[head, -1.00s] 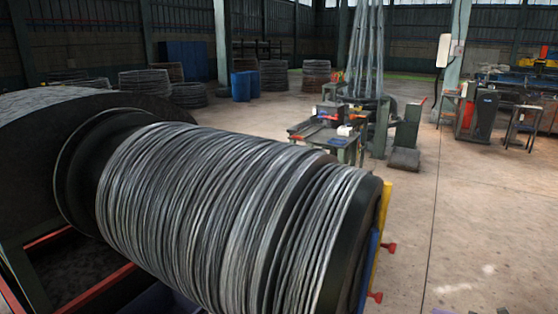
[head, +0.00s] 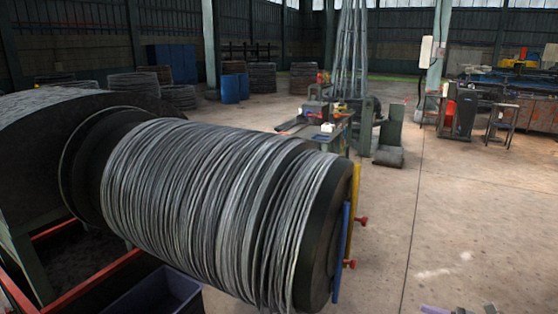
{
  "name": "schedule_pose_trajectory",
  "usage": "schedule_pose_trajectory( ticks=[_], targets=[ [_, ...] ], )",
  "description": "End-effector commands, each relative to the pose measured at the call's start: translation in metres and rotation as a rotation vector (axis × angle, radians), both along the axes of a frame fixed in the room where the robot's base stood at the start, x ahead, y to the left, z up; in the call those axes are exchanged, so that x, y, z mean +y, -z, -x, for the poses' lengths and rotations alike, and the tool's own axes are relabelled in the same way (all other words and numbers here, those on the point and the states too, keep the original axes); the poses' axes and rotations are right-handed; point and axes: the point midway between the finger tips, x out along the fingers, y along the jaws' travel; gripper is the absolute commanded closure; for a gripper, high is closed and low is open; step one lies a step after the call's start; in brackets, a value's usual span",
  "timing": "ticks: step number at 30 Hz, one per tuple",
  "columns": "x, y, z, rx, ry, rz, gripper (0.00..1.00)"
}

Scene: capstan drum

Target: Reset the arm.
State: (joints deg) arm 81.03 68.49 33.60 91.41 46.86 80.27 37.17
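My gripper and arm do not show clearly in the head view, so its state is hidden from me. A large capstan drum wound with grey wire (head: 205,205) fills the left and middle of the view, lying on its side. Its dark end flange (head: 322,235) faces right, with a blue bar (head: 342,252), a yellow bar (head: 354,205) and two red knobs (head: 361,221) on it.
A dark bin (head: 165,292) sits below the drum beside a red-edged frame (head: 90,285). A workbench with machinery (head: 325,125) stands behind. Wire coils (head: 135,84) and blue barrels (head: 230,88) line the back left. The concrete floor (head: 460,220) at right is mostly clear.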

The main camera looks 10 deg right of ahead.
Motion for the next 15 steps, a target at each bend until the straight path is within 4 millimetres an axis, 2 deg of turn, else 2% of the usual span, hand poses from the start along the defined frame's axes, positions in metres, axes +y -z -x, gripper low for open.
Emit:
schedule_pose_trajectory(
  ticks=[10,15],
  targets=[
    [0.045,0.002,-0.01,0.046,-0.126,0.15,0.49],
    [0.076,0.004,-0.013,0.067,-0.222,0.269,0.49]
  ],
)
